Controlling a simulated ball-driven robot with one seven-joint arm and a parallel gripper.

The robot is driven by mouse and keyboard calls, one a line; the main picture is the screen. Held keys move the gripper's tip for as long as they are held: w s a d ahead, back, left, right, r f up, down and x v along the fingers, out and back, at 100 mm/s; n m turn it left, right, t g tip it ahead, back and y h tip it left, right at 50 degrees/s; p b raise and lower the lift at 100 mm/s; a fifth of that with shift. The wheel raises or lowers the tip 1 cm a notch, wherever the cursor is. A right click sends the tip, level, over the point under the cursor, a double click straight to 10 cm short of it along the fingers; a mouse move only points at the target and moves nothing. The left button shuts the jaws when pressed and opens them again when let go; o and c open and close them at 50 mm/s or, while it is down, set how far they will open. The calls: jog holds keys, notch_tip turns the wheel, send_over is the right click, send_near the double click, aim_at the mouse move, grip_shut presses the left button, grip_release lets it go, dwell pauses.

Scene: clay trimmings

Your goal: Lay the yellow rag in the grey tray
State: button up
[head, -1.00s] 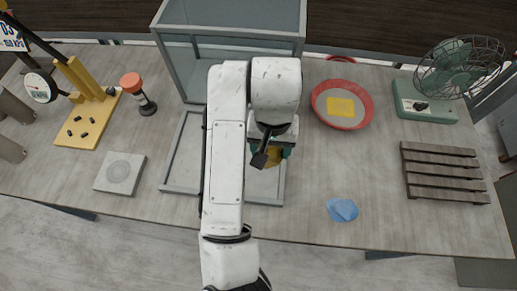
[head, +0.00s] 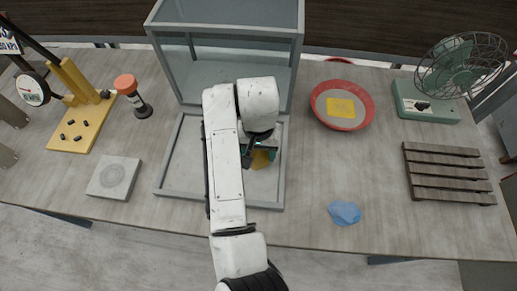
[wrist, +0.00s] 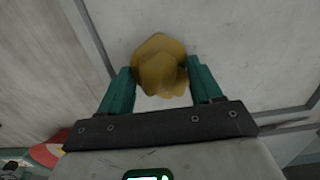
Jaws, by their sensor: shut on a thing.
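The yellow rag (head: 261,159) is a bunched, folded cloth, partly hidden by my arm in the head view. My gripper (head: 258,151) is over the right part of the grey tray (head: 185,160), a low rimmed frame with a flat floor. In the wrist view, the two green fingers of my gripper (wrist: 161,84) are on either side of the rag (wrist: 160,62), shut on it. The tray's pale floor (wrist: 235,50) and rim show beneath it. I cannot tell whether the rag touches the tray floor.
A glass-sided case (head: 225,75) stands right behind the tray. A grey square block (head: 114,177) lies to the left. A blue cloth (head: 345,213), a red round pan (head: 341,122), a slatted wooden rack (head: 448,188) and a green fan (head: 425,105) are to the right.

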aim_at(259, 152)
jog(key=shift+f, duration=0.15)
jog(key=o, duration=0.9)
jog(key=shift+o, duration=0.2)
notch_tip(259, 152, up, 12)
jog(key=p, duration=0.1)
jog(key=shift+r+p, duration=0.2)
jog(key=shift+p, duration=0.15)
